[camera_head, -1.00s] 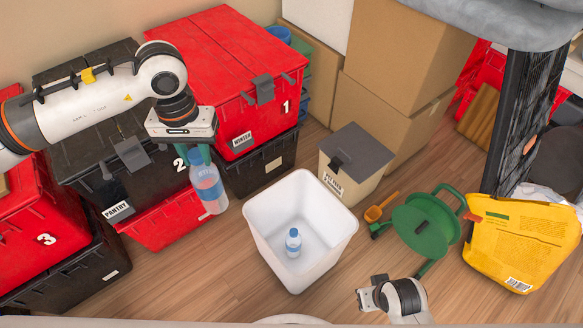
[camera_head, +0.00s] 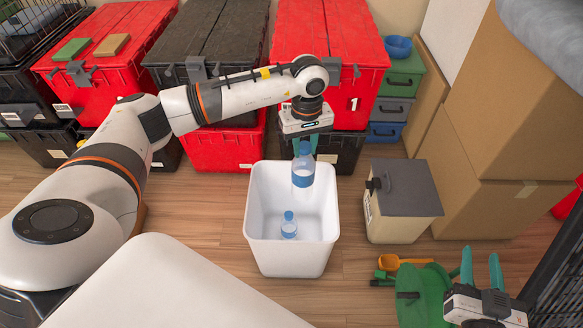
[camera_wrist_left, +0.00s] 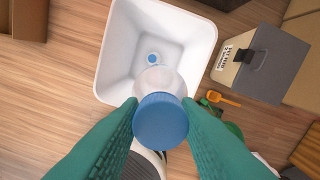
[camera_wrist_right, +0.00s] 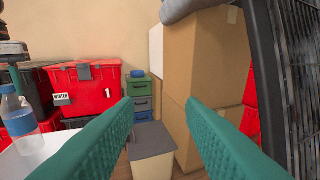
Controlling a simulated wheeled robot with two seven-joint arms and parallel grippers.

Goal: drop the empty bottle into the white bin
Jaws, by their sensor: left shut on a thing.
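My left gripper (camera_head: 305,147) is shut on a clear plastic bottle (camera_head: 302,172) with a blue label. It holds the bottle over the back right part of the white bin (camera_head: 262,250). In the left wrist view the bottle's blue cap (camera_wrist_left: 161,121) sits between the green fingers, with the bin (camera_wrist_left: 120,70) below it. A second bottle (camera_head: 289,226) with a blue label stands inside the bin; its blue cap (camera_wrist_left: 153,58) shows there from above. The held bottle (camera_wrist_right: 18,118) also shows at the left of the right wrist view. My right gripper (camera_head: 481,270) is open and empty at the lower right.
A beige box with a grey lid (camera_head: 402,200) stands right of the bin. A green reel (camera_head: 425,295) and an orange scoop (camera_head: 402,263) lie in front of it. Red and black totes (camera_head: 222,150) line the back. Cardboard boxes (camera_head: 510,120) stack at the right.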

